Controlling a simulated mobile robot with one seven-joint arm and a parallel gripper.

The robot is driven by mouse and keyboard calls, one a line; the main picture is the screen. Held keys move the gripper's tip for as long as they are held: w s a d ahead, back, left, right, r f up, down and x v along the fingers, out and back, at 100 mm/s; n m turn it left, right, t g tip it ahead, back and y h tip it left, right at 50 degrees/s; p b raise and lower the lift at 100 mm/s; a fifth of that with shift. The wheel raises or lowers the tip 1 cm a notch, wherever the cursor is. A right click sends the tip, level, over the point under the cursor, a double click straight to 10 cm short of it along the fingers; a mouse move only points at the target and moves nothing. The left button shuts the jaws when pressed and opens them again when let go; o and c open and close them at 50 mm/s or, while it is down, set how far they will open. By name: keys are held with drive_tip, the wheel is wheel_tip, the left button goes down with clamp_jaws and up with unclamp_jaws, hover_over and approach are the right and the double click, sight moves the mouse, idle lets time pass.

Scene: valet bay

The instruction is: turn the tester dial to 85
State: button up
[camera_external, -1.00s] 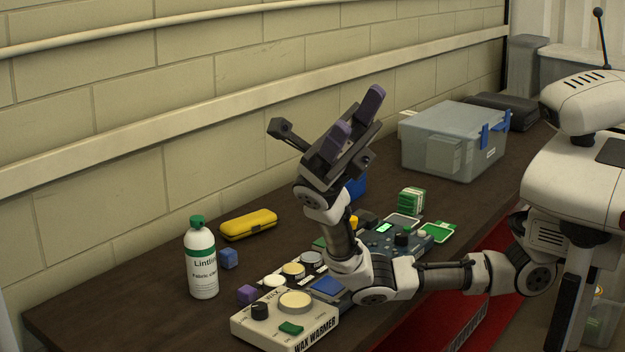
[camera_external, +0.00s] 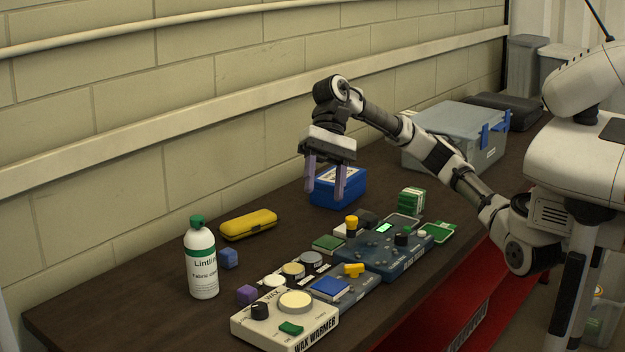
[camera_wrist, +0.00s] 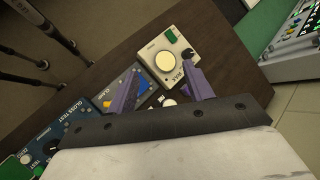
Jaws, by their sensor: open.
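The blue gloss tester (camera_external: 372,262) stands on the dark bench in the external view, with a lit green display (camera_external: 384,227) and a black dial (camera_external: 402,239). The dial's reading is too small to make out. In the wrist view part of the tester (camera_wrist: 70,128) shows at the lower left, lettered "GLOSS TEST". My gripper (camera_external: 324,191) is open and empty, its purple fingers pointing down, in the air left of the tester and above the bench. The open fingers (camera_wrist: 161,92) also show in the wrist view.
A wax warmer (camera_external: 285,322) and a clamp unit with a yellow lever (camera_external: 354,269) stand at the near side of the tester. A blue box (camera_external: 338,188), yellow case (camera_external: 249,225), white bottle (camera_external: 201,262) and lidded tub (camera_external: 455,140) stand around. Bare bench lies at front left.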

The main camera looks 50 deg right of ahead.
drive_tip(key=w+d+f+h, duration=0.2)
drive_tip(key=d+f+h, duration=0.15)
drive_tip(key=d, duration=0.95)
drive_tip(key=h+p, duration=0.1)
drive_tip(key=h, duration=0.1)
approach(402, 233)
drive_tip(key=p+x, duration=0.1)
drive_tip(key=x, duration=0.7)
drive_tip(key=shift+s+a+f, duration=0.1)
drive_tip(key=shift+a+f, duration=0.1)
drive_tip(key=shift+f, duration=0.05)
drive_tip(key=c, duration=1)
